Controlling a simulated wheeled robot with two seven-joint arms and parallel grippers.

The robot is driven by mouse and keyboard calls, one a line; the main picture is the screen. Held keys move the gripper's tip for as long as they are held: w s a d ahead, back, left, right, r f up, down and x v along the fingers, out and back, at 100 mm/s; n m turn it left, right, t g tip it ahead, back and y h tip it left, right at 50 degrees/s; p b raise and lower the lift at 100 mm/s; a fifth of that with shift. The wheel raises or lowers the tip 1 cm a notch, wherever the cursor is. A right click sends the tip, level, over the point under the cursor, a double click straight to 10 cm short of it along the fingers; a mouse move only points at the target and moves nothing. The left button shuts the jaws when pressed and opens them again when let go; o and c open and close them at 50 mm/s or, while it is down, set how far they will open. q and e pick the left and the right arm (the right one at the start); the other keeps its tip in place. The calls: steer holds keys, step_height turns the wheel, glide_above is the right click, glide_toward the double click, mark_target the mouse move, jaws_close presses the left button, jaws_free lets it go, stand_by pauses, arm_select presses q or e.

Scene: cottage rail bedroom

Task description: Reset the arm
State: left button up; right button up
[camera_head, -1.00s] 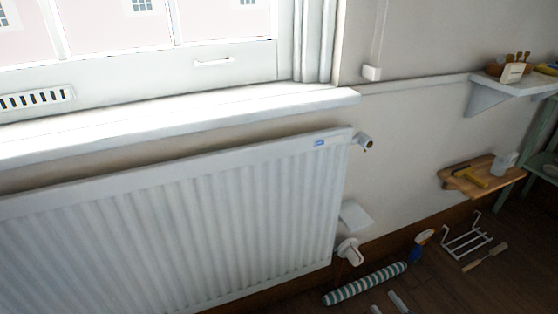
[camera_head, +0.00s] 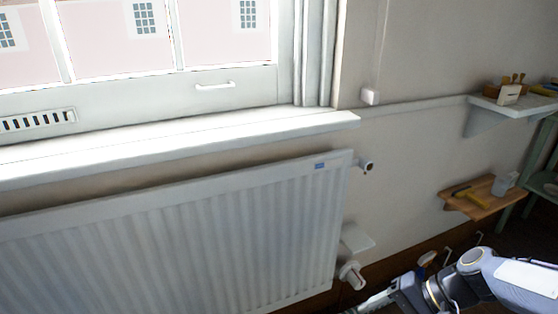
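One of my arms, grey and white with a dark joint, shows at the lower right of the head view, coming in from the right edge. Its far end (camera_head: 368,304) reaches the bottom edge below the radiator valve. The fingers are too small and cut off to tell if they are open or shut, and nothing held can be made out. My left gripper does not show.
A white radiator (camera_head: 180,235) stands under the window sill (camera_head: 180,145). At the right are a wooden shelf (camera_head: 452,200) with a yellow-handled tool and a cup, and a white shelf (camera_head: 520,106). My arm hides most of the floor items.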

steer(key=s+r+n+t+h, duration=0.4)
steer(key=s+n+t+h, duration=0.1)
steer(key=s, duration=0.7)
step_height(320, 180, up, 36)
steer(key=p, duration=3.6)
steer(key=shift+w+d+f, duration=0.15)
steer(key=shift+w+d, duration=0.05)
steer(key=shift+w, duration=0.1)
